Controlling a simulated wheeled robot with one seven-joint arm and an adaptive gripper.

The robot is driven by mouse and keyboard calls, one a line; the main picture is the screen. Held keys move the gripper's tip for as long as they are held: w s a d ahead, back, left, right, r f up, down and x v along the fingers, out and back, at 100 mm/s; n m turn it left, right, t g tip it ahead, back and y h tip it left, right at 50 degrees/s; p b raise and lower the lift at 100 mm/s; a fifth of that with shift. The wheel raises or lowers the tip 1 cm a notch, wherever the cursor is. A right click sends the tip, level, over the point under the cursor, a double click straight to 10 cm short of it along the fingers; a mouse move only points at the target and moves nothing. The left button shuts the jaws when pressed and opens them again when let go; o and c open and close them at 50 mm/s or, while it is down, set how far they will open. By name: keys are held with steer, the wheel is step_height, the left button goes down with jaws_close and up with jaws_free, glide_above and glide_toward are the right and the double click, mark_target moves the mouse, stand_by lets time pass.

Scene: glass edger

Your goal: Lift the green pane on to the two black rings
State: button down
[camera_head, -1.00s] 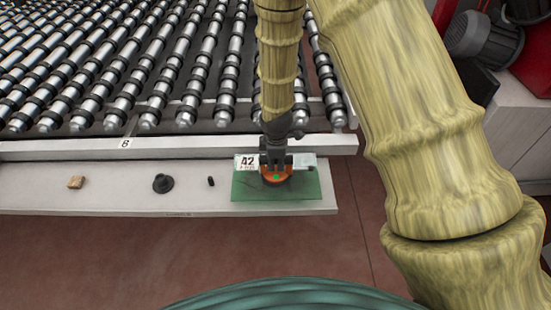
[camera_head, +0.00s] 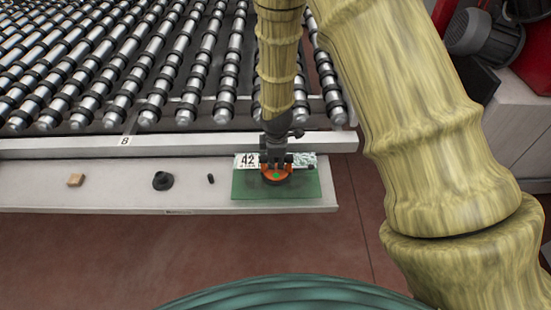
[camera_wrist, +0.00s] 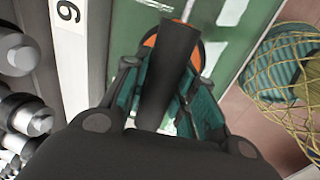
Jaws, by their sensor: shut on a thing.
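The green pane (camera_head: 305,188) is at the right end of the pale ledge in the head view, with a white "42" label (camera_head: 247,161) along its far edge. An orange round sucker (camera_head: 267,177) with a green dot sits on the pane. My gripper (camera_head: 277,160) is shut on the sucker's dark handle, above the pane. The wrist view shows the handle (camera_wrist: 168,70) between the teal finger pads, with the pane (camera_wrist: 128,40) below. I cannot tell whether the pane touches the ledge. Black rings (camera_head: 226,97) sit on the rollers; which two are meant is unclear.
The roller bed lies behind a pale rail (camera_head: 60,148) marked 8. Red floor lies in front.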

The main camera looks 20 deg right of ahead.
steer(key=shift+f, duration=0.25)
stand_by(0.3)
steer(key=c, duration=1.1)
jaws_free()
steer(key=r, duration=0.4)
steer(key=s+r, duration=0.1)
steer(key=r, duration=0.3)
steer(key=s+r, duration=0.1)
steer(key=r, duration=0.2)
steer(key=shift+s+a+r, duration=0.15)
steer(key=shift+a+r, duration=0.15)
steer(key=shift+r, duration=0.1)
